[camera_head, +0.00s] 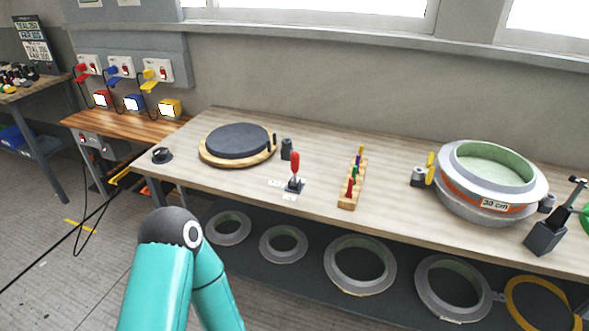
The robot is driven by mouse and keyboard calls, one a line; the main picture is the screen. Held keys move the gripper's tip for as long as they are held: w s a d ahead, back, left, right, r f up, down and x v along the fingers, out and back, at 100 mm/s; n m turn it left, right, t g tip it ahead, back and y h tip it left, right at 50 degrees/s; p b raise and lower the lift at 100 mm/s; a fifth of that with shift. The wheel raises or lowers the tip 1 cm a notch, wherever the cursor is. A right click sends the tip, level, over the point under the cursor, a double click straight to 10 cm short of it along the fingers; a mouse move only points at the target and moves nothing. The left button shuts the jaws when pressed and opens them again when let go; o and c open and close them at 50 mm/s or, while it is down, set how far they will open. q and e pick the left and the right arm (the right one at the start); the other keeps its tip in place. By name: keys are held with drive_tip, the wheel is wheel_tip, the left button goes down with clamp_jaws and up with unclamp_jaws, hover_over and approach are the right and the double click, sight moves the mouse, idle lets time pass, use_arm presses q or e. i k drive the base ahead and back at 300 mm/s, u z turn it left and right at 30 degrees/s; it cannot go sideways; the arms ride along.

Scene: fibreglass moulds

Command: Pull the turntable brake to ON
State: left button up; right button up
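The turntable (238,141) is a dark round disc on a wooden base, at the left of the long workbench. A red-handled lever (294,163) on a small dark base stands just right of and in front of it, looking like the brake. The lever is close to upright. Small white labels (276,183) lie beside its base; their text is too small to read. A teal arm of mine with a dark joint rises at the bottom left, short of the bench. Neither gripper is in view, and nothing of mine touches the lever.
A black knob (161,155) sits at the bench's left end. A dark cylinder (287,149) stands behind the lever. A wooden rack of coloured pegs (352,184) is to its right, then a large round mould (489,187). Several rings lie on the lower shelf (310,281).

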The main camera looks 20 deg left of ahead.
sight(294, 156)
drive_tip(key=u, duration=1.3)
drive_tip(key=i, duration=0.1)
drive_tip(key=z, duration=2.85)
drive_tip(key=k, duration=1.05)
drive_tip(key=u, duration=1.5)
drive_tip(key=i, duration=1)
drive_tip(key=u, duration=0.05)
